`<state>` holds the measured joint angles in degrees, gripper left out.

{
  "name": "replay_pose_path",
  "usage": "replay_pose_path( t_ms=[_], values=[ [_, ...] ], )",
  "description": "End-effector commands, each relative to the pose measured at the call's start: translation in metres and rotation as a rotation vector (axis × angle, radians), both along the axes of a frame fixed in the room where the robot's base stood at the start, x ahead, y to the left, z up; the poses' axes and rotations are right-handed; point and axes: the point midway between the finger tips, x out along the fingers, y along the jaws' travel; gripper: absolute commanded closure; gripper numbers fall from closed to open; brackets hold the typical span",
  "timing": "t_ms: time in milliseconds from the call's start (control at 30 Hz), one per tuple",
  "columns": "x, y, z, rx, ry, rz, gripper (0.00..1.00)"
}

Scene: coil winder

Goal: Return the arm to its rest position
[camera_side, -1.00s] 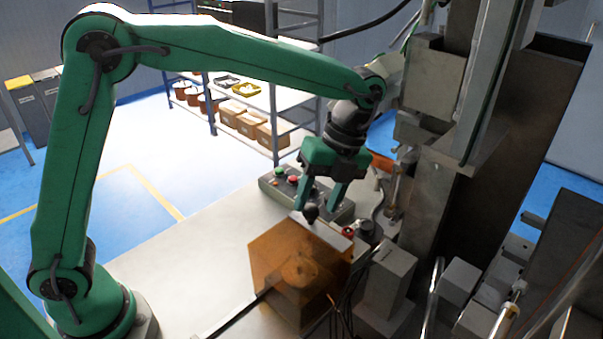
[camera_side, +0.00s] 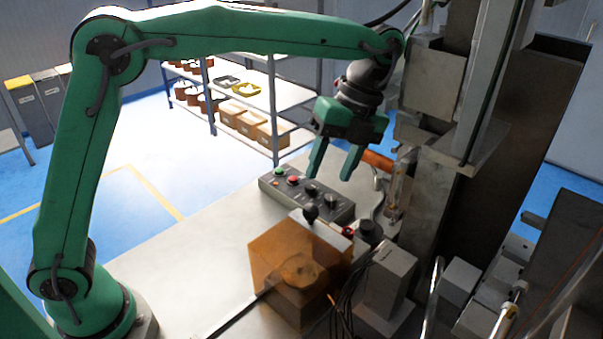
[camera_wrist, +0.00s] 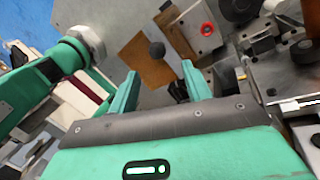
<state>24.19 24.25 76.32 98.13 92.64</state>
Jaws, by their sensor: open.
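My gripper (camera_side: 331,169) is green with two fingers. It is open and empty, with its fingers pointing down above the control box (camera_side: 335,209). In the wrist view my gripper (camera_wrist: 160,85) shows its two fingers spread apart, with a black ball knob (camera_wrist: 157,50) seen beyond them. In the side view the black knob (camera_side: 310,212) stands on top of the orange-brown see-through cover (camera_side: 275,262), below the fingers and apart from them.
The grey winder machine (camera_side: 440,90) rises close to the right of my gripper. An orange cylinder (camera_side: 376,160) lies just right of the fingers. A shelf rack (camera_side: 272,95) with boxes stands behind. The left of the metal table (camera_side: 190,250) is clear.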

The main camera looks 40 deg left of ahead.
Motion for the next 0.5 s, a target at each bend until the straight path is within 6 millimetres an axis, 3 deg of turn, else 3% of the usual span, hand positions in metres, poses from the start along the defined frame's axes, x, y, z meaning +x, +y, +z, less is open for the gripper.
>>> replay_pose_path(
  t_ms=[267, 500],
  values=[
    [-0.002, 0.004, 0.002, 0.001, -0.013, 0.026, 0.51],
    [-0.012, 0.025, 0.014, 0.009, -0.091, 0.188, 0.51]
  ],
)
